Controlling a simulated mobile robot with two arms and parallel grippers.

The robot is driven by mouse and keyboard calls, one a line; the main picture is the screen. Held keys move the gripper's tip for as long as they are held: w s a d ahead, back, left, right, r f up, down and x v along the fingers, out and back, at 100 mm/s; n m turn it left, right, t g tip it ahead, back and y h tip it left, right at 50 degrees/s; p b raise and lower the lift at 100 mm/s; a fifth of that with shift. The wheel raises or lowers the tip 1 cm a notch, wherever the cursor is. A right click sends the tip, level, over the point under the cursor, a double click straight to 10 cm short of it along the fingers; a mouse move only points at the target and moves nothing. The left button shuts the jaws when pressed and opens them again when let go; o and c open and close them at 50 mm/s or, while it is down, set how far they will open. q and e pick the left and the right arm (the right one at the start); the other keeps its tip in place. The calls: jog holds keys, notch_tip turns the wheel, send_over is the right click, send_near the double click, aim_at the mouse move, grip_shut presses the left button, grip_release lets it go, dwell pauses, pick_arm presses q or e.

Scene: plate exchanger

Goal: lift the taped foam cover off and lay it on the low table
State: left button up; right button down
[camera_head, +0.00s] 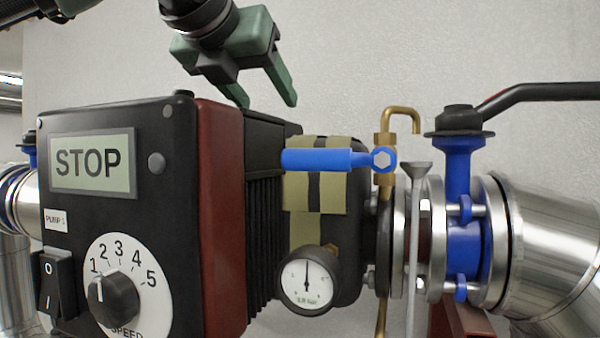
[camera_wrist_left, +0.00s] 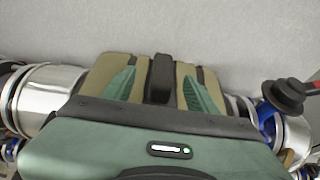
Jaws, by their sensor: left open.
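The foam cover (camera_head: 349,225) is dark with tan tape (camera_head: 300,190) over it, and sits on the pipe line right of the pump box. A blue handle and a gauge hide parts of it. In the left wrist view the cover (camera_wrist_left: 110,77) shows its tan and dark bands. My left gripper (camera_head: 267,103) is open and empty, pointing down above and left of the cover in the head view. In the wrist view its green fingers (camera_wrist_left: 160,75) show in front of the cover, apart from each other. My right gripper and the low table are not in view.
A blue handle (camera_head: 320,159) crosses in front of the tape, beside a brass fitting (camera_head: 383,178). A dial gauge (camera_head: 307,280) stands below. The pump box (camera_head: 120,215) is at left, a blue valve (camera_head: 460,180) with a black lever (camera_head: 545,93) at right. A wall is behind.

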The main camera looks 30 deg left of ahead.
pick_arm(q)
jog(key=shift+w+f, duration=0.15)
jog(key=shift+w, duration=0.45)
jog(key=p+x, duration=0.2)
jog(key=x, duration=0.3)
jog(key=shift+d, duration=0.15)
jog(key=shift+w+f, duration=0.25)
jog(key=shift+s, duration=0.15)
jog(key=c, duration=0.3)
jog(key=shift+s+r, duration=0.1)
grip_shut()
